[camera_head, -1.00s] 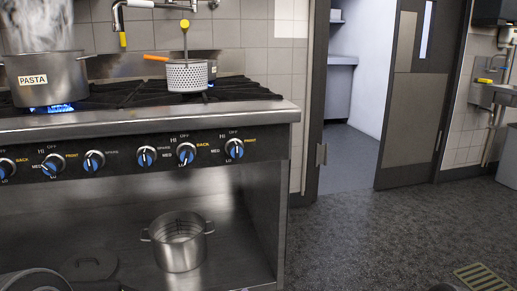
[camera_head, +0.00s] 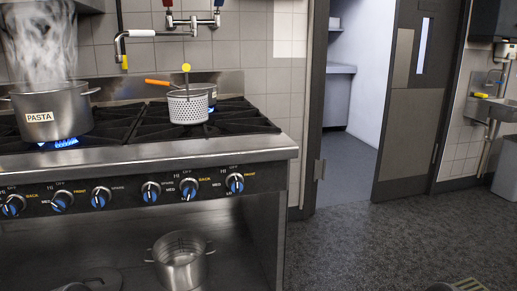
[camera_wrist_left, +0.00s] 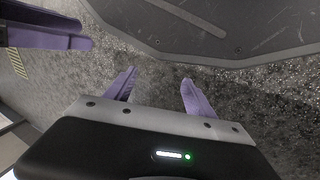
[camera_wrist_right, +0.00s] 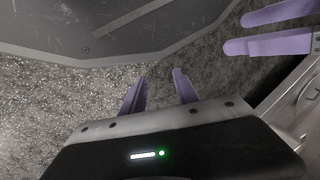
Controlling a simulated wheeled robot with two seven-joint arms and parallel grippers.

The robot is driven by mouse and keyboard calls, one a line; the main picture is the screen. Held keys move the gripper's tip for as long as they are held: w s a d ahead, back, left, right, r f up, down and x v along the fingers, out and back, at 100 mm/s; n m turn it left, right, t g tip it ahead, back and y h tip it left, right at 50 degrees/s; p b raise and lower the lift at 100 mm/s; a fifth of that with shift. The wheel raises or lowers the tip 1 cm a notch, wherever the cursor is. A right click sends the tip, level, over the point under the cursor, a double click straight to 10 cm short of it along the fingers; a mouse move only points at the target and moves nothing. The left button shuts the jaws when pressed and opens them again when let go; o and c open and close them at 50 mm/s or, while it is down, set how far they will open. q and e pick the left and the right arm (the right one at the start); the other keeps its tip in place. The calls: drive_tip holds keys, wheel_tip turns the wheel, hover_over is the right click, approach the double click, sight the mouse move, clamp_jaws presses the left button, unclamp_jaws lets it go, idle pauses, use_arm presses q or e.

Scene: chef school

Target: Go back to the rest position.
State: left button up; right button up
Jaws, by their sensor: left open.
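My left gripper (camera_wrist_left: 160,76) shows in the left wrist view, its two purple fingers apart with nothing between them. My right gripper (camera_wrist_right: 159,75) shows in the right wrist view, its purple fingertips also apart and empty, with a narrower gap. Both point over the speckled grey floor (camera_wrist_left: 255,90). The left gripper's fingers also show at the upper right of the right wrist view (camera_wrist_right: 262,30). Purple finger parts of the other gripper show at the upper left of the left wrist view. Neither gripper shows in the head view.
The stove (camera_head: 150,154) stands at the left with a steaming PASTA pot (camera_head: 50,112) over a lit burner. A perforated strainer (camera_head: 188,106) stands at a pan with an orange handle. An empty pot (camera_head: 180,263) sits on the lower shelf. Open floor (camera_head: 380,235) lies right of the stove.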

use_arm(q)
wheel_tip(320, 180, up, 28)
drive_tip(key=s+d+p, duration=0.1)
drive_tip(key=s+p, duration=0.1)
drive_tip(key=p, duration=2.3)
drive_tip(key=shift+s+d+g, duration=0.15)
drive_tip(key=shift+s+g, duration=0.1)
drive_tip(key=shift+g, duration=0.05)
use_arm(e)
wheel_tip(320, 180, up, 28)
drive_tip(key=s+a, duration=0.1)
drive_tip(key=s, duration=0.1)
drive_tip(key=shift+s+a+g, duration=0.15)
drive_tip(key=shift+s+g, duration=0.1)
drive_tip(key=shift+g, duration=0.05)
use_arm(q)
drive_tip(key=shift+c, duration=0.2)
